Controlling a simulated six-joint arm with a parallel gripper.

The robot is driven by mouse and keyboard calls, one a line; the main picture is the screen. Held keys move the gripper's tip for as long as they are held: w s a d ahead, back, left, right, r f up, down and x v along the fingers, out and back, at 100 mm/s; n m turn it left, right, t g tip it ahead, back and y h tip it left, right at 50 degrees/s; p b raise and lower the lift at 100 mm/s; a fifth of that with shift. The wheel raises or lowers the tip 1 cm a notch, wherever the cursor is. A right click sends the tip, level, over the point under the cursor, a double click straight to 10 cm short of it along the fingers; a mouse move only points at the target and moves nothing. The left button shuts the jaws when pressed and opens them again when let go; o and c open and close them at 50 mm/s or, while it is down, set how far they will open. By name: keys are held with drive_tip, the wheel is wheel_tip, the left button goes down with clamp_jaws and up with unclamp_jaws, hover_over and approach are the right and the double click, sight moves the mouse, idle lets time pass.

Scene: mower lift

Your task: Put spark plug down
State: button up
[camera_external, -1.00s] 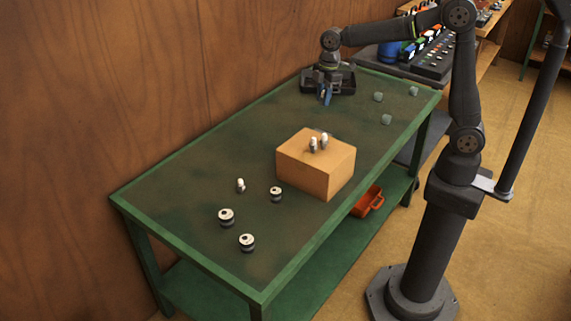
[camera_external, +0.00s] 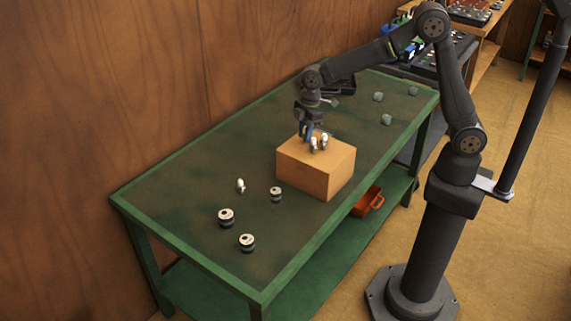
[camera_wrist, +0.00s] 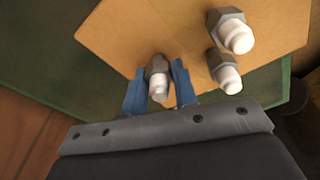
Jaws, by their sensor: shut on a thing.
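My gripper (camera_external: 309,134) is over the back edge of the tan box (camera_external: 315,178). In the wrist view its blue fingers are closed around a spark plug (camera_wrist: 158,80) with a white tip and grey hex body. The plug appears upright at the box's edge; I cannot tell whether it touches the box top. Two other spark plugs stand on the box, one at the left (camera_external: 314,145) and one at the right (camera_external: 323,141). They also show in the wrist view, one (camera_wrist: 231,31) farther and one (camera_wrist: 224,71) nearer, just right of my gripper.
On the green table (camera_external: 190,165) stand a small white-tipped part (camera_external: 241,185) and three round black-and-white parts (camera_external: 226,217). Small translucent cubes (camera_external: 386,119) lie at the right end. A dark tray (camera_external: 340,85) is behind my gripper. The left-middle tabletop is largely clear.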

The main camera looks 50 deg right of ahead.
drive_tip(key=shift+f, duration=0.1)
drive_tip(key=o, duration=1)
drive_tip(key=r, duration=0.4)
drive_tip(key=d+r, duration=0.1)
drive_tip(key=r, duration=0.7)
drive_tip(key=shift+s+d+r, duration=0.1)
drive_tip(key=shift+s+d, duration=0.05)
drive_tip(key=shift+s, duration=0.15)
